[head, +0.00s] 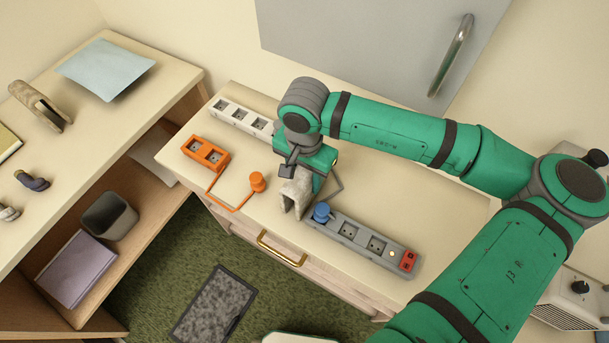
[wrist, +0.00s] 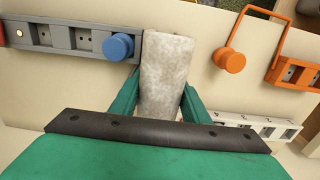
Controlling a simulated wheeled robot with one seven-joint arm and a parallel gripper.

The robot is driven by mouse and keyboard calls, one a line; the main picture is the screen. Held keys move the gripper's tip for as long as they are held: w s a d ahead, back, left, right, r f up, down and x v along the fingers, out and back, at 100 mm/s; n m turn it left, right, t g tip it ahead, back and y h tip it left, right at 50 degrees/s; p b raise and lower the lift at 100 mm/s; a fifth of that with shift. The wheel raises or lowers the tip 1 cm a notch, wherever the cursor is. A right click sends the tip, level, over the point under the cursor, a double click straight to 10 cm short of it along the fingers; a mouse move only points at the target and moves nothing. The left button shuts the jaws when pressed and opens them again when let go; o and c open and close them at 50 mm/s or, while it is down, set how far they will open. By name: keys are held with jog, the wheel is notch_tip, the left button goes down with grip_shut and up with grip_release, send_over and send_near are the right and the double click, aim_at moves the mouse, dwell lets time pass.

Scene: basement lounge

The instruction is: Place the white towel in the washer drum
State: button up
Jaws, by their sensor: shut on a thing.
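The white towel (head: 296,192) is a folded, off-white mottled cloth. My gripper (head: 303,172) is shut on it over the pale counter, and the cloth hangs down between the fingers. In the wrist view the towel (wrist: 168,72) sticks out from between the two green fingers of my gripper (wrist: 160,98). I cannot tell whether its lower end touches the counter. No washer drum shows clearly in either view.
The counter (head: 450,217) holds a grey power strip (head: 362,240) with a blue plug, an orange socket block (head: 206,152) with a corded plug, and a white strip (head: 240,117). A grey door (head: 370,40) with a handle is behind. A shelf unit stands left.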

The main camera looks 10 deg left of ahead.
jog(key=shift+s, duration=0.1)
jog(key=o, duration=1.2)
jog(key=shift+f, duration=0.1)
jog(key=shift+c, duration=0.2)
